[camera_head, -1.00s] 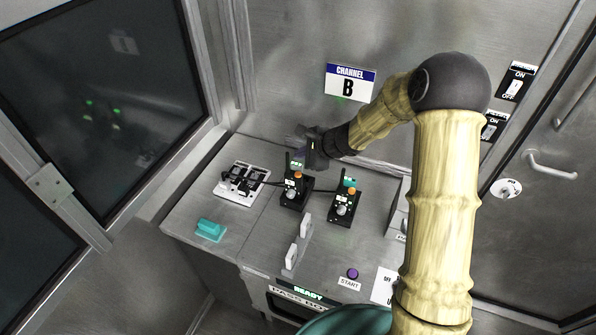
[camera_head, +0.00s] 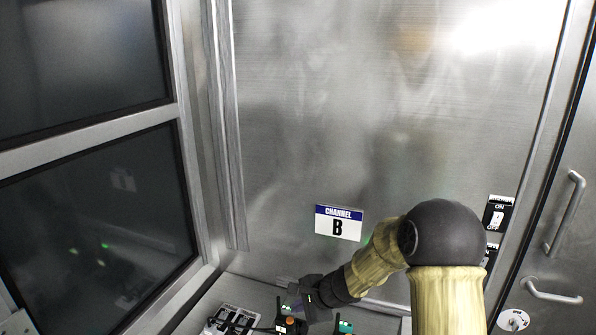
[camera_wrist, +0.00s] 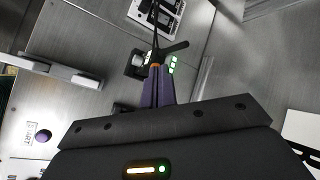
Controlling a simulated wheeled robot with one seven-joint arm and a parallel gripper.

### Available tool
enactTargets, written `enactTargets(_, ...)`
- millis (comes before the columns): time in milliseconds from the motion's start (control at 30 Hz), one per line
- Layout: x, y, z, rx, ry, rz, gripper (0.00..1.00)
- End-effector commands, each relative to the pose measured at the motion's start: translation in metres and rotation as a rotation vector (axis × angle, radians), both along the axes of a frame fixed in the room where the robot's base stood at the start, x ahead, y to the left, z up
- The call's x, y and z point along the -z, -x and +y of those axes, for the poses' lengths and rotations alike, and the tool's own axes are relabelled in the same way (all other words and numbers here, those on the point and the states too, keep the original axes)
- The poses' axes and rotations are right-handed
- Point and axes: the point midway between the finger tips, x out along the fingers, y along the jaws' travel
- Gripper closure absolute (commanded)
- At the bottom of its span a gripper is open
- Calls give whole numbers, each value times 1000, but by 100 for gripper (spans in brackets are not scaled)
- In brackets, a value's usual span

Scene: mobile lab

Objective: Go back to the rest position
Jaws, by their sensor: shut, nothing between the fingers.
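My gripper (camera_head: 297,303) shows low in the head view, at the end of my bent arm, over the back of the bench and below the CHANNEL B sign. In the wrist view the purple fingers (camera_wrist: 158,88) are together with nothing between them. A black device (camera_wrist: 140,65) with green lights and an antenna is just beyond the fingertips in the wrist view. I cannot tell whether the fingers touch it. In the head view only the upper part of this device (camera_head: 289,325) shows, with an orange knob.
A second device (camera_head: 345,327) with a teal part stands to the right. A white-plated panel (camera_head: 228,320) is at the left. The steel wall with the CHANNEL B sign (camera_head: 338,223) is behind. The wrist view shows a bench handle (camera_wrist: 50,67) and the purple START button (camera_wrist: 42,136).

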Motion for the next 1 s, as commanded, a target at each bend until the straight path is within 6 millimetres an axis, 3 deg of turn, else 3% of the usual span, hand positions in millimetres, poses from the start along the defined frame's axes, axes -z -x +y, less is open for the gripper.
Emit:
enactTargets(700,-48,182,-119,-836,707,-155,100)
enactTargets(833,-53,209,-139,-967,808,-167,100)
enactTargets(1000,-57,226,-153,-1052,871,-174,100)
